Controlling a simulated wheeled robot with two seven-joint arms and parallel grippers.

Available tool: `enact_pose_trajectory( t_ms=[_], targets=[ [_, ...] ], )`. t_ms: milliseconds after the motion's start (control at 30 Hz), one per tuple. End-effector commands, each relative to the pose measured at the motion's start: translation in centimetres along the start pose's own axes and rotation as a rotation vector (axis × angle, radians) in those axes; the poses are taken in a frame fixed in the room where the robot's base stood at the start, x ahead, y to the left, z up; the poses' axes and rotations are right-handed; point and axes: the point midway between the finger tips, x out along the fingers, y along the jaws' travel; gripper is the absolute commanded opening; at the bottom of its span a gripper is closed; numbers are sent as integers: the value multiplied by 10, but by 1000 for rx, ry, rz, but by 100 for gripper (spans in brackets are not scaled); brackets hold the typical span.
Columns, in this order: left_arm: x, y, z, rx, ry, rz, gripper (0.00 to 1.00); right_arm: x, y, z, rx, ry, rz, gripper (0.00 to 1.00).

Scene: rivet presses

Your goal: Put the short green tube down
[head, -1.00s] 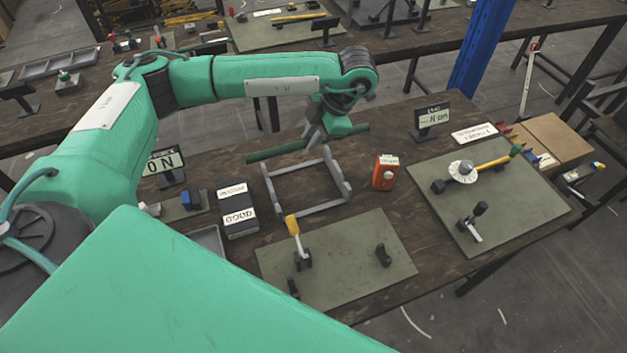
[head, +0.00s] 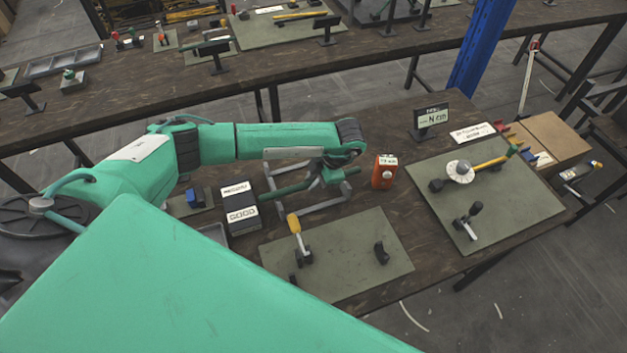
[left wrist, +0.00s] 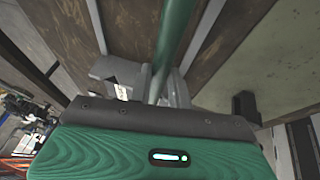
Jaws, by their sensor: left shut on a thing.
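My left gripper (head: 326,180) is shut on a dark green tube (head: 284,190). The tube lies roughly level across the grey open-frame rack (head: 304,153), sticking out on both sides of the gripper. I cannot tell whether it touches the rack. In the left wrist view the tube (left wrist: 175,38) runs away upward from between the grey fingers (left wrist: 158,86). The gripper and wrist hide part of the rack and the tube's middle. My right gripper is not in view.
A green mat (head: 345,270) with a yellow-handled clamp (head: 296,228) lies in front. Another fixture mat (head: 525,205) and a sign (head: 431,118) are at right.

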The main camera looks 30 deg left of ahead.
Motion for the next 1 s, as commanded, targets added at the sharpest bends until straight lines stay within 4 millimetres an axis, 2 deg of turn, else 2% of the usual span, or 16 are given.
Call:
enact_pose_trajectory(
  t_ms=[167,533,567,633,1000],
  targets=[
    [15,-4,6,-1,1,0,0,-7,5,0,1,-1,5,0],
    [20,-4,9,0,0,1,0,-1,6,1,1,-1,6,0],
    [19,-4,8,0,0,0,25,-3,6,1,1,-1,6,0],
    [18,-4,8,0,0,0,39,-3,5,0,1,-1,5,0],
    [15,-4,6,0,0,0,41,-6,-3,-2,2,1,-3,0]
  ],
)
